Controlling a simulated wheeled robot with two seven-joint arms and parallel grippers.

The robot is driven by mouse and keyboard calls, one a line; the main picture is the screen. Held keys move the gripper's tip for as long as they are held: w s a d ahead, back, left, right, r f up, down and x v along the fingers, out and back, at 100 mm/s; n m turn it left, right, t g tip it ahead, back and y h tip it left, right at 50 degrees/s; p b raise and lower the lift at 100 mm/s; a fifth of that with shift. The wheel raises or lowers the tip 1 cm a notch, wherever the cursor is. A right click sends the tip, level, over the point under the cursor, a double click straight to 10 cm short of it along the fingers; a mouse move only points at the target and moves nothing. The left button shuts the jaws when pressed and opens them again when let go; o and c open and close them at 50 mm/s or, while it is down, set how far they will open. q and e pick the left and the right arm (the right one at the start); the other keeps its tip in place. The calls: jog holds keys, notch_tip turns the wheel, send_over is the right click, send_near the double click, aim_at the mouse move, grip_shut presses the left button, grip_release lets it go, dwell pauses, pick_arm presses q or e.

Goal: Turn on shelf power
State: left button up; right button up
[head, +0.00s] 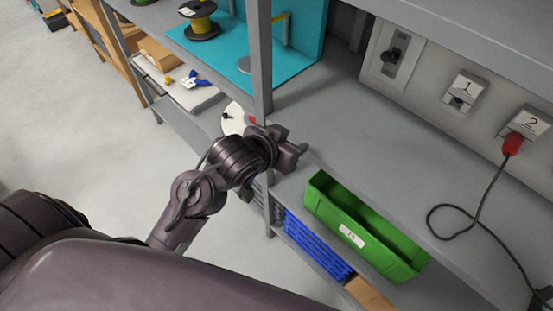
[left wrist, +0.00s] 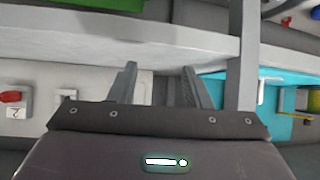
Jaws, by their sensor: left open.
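A grey switch panel (head: 398,50) with a dark lever switch (head: 393,57) is on the wall at the back of the shelf. To its right are socket 1 (head: 464,91) and socket 2 (head: 526,126), with a red plug (head: 513,144) in socket 2. My left gripper (head: 299,150) is open and empty near the shelf's front edge, beside the upright post, well apart from the switch. In the left wrist view its two fingers (left wrist: 161,82) stand apart, facing the back wall; the lever cannot be made out there. My right gripper is not in view.
A black cable (head: 480,205) lies on the right. The shelf (head: 350,130) between gripper and wall is clear.

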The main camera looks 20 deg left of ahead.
pick_arm(q)
jog(key=shift+g+y, duration=0.4)
jog(key=shift+g, duration=0.3)
jog(key=f, duration=0.1)
jog(key=s+a+f, duration=0.1)
jog(key=s+f, duration=0.1)
jog(key=shift+s+a+f, duration=0.2)
jog(key=shift+a+f, duration=0.05)
jog(key=shift+f, duration=0.05)
jog(key=s+a+f+g, duration=0.15)
jog(key=s+f, duration=0.25)
jog(key=f, duration=1.4)
jog(key=s+a+f+g, duration=0.1)
jog(key=s+f+g, duration=0.2)
jog(key=f, duration=1.4)
jog(key=s+a+f+g+y, duration=0.1)
jog(key=s+a+f, duration=0.1)
jog(key=s+f, duration=0.7)
jog(key=s+a+f+g, duration=0.2)
jog(key=s+f, duration=0.7)
jog(key=s, duration=0.8)
jog(key=shift+a+f+y, duration=0.2)
jog(key=shift+a+y, duration=0.15)
jog(key=shift+y, duration=0.05)
jog(key=shift+g, duration=0.25)
